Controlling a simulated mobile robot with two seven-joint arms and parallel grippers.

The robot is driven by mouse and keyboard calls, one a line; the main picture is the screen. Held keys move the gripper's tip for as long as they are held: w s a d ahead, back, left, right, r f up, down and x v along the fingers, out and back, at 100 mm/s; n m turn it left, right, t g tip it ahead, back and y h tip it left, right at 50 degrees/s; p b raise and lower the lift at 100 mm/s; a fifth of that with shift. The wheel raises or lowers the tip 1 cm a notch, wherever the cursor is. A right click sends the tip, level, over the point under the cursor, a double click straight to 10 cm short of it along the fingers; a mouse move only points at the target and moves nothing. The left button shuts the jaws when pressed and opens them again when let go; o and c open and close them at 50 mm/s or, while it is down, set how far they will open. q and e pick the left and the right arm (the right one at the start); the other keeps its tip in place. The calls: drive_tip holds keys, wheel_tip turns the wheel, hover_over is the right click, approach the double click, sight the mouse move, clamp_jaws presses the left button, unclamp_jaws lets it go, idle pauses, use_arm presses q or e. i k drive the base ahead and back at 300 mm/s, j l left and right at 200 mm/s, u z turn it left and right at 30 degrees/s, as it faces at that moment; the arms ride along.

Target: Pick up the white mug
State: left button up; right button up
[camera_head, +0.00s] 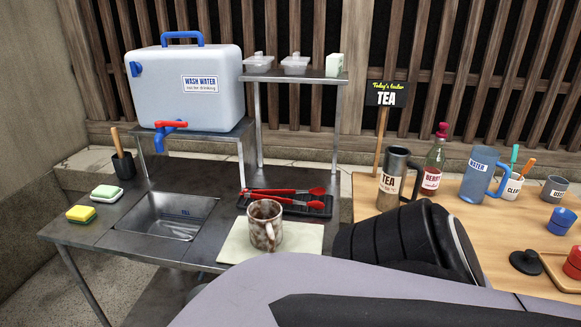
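A white mug (262,228) with brown stains stands upright on a pale mat (298,242) at the front right of the dark sink table. Its handle faces the front. Another white cup (511,189), lettered "CLE…" and holding coloured sticks, stands on the wooden table at the right. A large part of my arm fills the bottom of the view and hides the area right of the mat. Neither gripper shows, and nothing is seen touching the stained mug.
Behind the mug, red tongs (290,191) lie on a black tray (318,210). A sink (165,222) is to its left, with sponges (80,213) beyond. A water container (187,90) stands behind. The wooden table (450,212) holds a tea flask (392,180), bottle and blue jug.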

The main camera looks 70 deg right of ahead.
sight(264, 216)
drive_tip(key=z, duration=2.05)
drive_tip(key=i+z, duration=0.15)
drive_tip(key=z, duration=0.4)
